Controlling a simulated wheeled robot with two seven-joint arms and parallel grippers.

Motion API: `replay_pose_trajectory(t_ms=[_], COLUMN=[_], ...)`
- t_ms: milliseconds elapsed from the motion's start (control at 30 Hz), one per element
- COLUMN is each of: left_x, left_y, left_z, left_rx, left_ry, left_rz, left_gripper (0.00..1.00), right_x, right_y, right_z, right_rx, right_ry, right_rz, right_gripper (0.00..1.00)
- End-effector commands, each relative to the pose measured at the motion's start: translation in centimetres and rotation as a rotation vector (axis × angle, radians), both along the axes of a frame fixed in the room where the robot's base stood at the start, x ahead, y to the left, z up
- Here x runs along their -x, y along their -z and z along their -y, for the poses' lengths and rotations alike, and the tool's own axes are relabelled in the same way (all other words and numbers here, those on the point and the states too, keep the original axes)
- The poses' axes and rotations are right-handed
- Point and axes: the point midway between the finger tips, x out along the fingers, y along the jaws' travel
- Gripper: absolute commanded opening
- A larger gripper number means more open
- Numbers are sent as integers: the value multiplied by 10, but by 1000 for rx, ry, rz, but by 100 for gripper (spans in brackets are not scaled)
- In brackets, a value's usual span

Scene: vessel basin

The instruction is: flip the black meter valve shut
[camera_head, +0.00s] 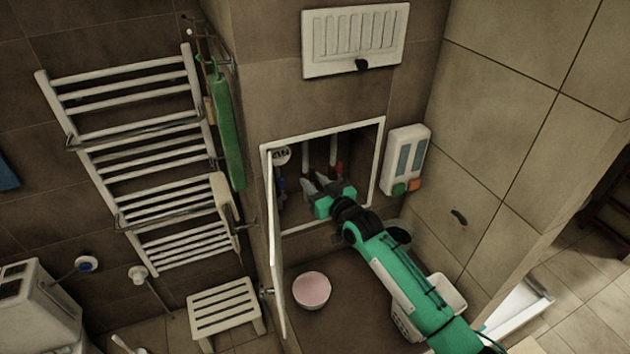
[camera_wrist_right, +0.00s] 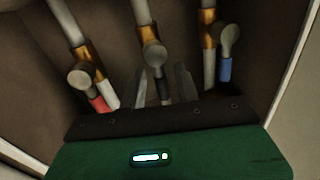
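The black meter valve (camera_wrist_right: 160,74) shows in the middle of the wrist view, with a round grey knob at its upper end, on a pipe with a brass fitting. My right gripper (camera_wrist_right: 164,76) reaches in with one finger on each side of the black lever. The fingers are apart, and whether either touches the lever cannot be told. In the head view my right gripper (camera_head: 315,184) is inside the wall recess, where the valve is too small to make out. My left gripper is in neither view.
A red-handled valve (camera_wrist_right: 98,103) is left of the black one and a blue-handled valve (camera_wrist_right: 225,69) right of it. The open white door (camera_head: 276,250) stands left of my right arm. A soap dispenser (camera_head: 404,160) hangs right of the recess; a pink-filled bowl (camera_head: 311,290) is below.

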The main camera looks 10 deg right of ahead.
Motion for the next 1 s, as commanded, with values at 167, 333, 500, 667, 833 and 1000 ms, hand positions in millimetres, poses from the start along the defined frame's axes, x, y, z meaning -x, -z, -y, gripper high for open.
replay_pose_trajectory(t_ms=[167, 333, 500, 667, 833, 1000], left_x=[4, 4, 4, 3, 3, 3], left_y=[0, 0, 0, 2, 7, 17], left_z=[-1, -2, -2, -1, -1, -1], left_rx=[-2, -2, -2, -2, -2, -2], left_ry=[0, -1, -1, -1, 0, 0], left_rz=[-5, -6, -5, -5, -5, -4], left_gripper=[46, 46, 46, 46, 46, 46], right_x=[0, 0, 0, 0, 0, -1], right_y=[0, 0, 0, 1, 2, 5], right_z=[0, 0, 0, 1, 2, 6], right_rx=[0, 0, 0, -12, -68, -174], right_ry=[0, 0, 0, 0, 1, 1], right_rz=[0, 0, 0, -3, -14, -34], right_gripper=[32, 7, 0, 0, 0, 0])
